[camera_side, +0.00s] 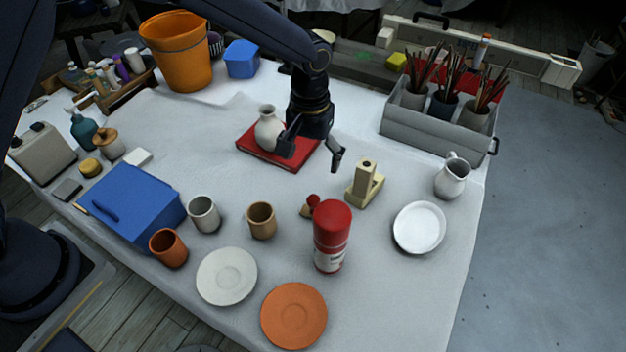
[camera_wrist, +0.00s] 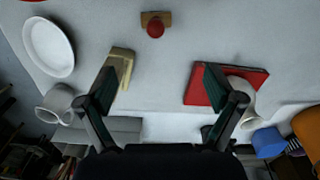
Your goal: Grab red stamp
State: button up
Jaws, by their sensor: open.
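The red stamp (camera_side: 309,206) is small, with a round red knob and a tan base. In the side view it stands on the white cloth, just left of the red and white spray can, which may hide part of it. In the wrist view the stamp (camera_wrist: 155,26) is near the top middle, beyond my fingertips. My gripper (camera_side: 312,158) is open and empty above the table, behind the stamp in the side view, near the red board. In the wrist view its two fingers (camera_wrist: 158,88) are spread wide, with bare cloth between them.
The spray can (camera_side: 332,238) stands close beside the stamp. A cream wooden block piece (camera_side: 364,185) stands to its right. A white vase (camera_side: 268,130) is on the red board (camera_side: 257,151). A tan cup (camera_side: 262,221) is left of the stamp; plates lie in front.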

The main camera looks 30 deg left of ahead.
aim_at(312, 196)
notch_tip(312, 196, down, 11)
jog(key=shift+s+d+f, duration=0.1)
jog(key=shift+s+d, duration=0.05)
jog(key=f, duration=0.5)
jog(key=shift+d+f, duration=0.3)
jog(key=c, duration=1.2)
